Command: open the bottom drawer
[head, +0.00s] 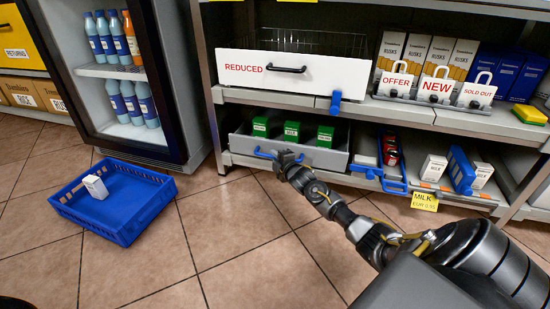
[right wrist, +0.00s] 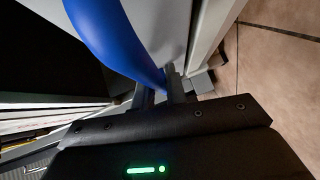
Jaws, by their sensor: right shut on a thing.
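The bottom drawer (head: 322,157) is a grey drawer low in the shelf unit, below the white drawer marked REDUCED. It stands pulled out at least partly, with green-topped cartons (head: 292,130) visible inside. Its blue handle (head: 262,153) runs along the front. My right gripper (head: 285,158) is at the handle and shut on it. In the right wrist view the blue handle (right wrist: 112,38) curves down between the fingers (right wrist: 162,92), beside the grey drawer front. Part of the handle is hidden behind the gripper. My left gripper is not in view.
Right of the drawer are a blue tray (head: 393,186), cartons and a yellow milk price tag (head: 424,201). The floor before the drawer is clear.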

